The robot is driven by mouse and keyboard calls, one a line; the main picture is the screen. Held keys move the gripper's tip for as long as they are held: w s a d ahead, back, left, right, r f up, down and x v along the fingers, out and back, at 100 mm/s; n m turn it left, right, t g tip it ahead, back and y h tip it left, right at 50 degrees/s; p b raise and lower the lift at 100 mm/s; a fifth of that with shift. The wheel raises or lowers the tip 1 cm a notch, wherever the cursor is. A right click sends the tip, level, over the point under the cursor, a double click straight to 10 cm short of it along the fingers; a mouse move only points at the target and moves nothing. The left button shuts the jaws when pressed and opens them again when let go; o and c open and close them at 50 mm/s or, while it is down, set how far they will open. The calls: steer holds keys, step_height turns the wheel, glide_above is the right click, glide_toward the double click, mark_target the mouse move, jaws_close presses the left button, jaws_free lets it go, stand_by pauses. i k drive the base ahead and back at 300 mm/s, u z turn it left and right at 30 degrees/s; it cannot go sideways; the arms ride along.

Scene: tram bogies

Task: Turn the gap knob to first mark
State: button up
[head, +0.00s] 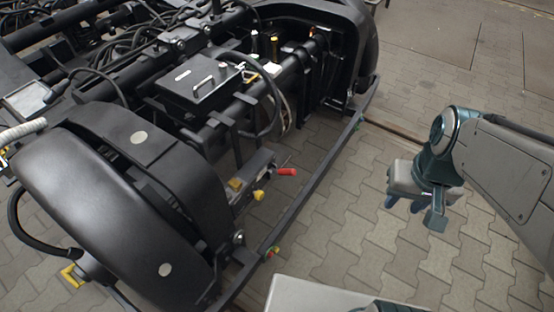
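A small yellow knob (258,196) sticks out from the low side of the bogie, between the wheel covers. Just left of it is another yellow piece (235,185). I cannot tell for sure which of them is the gap knob, and no marks can be read at this size. A lever with a red handle (287,171) sits just above and to the right. My gripper (403,204) hangs over the paving to the right, well apart from the bogie. Its two blue fingertips look spread, with nothing between them.
A large black wheel cover (85,215) stands left of the knobs. A dark rail (318,190) runs along the bogie's side, between the knobs and my gripper. A black box (205,82) with a handle sits above. The paving (350,245) is clear.

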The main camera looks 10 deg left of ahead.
mark_target(259, 194)
steer(key=z, duration=0.85)
steer(key=k, duration=0.7)
steer(key=u, duration=0.85)
steer(key=i, duration=0.5)
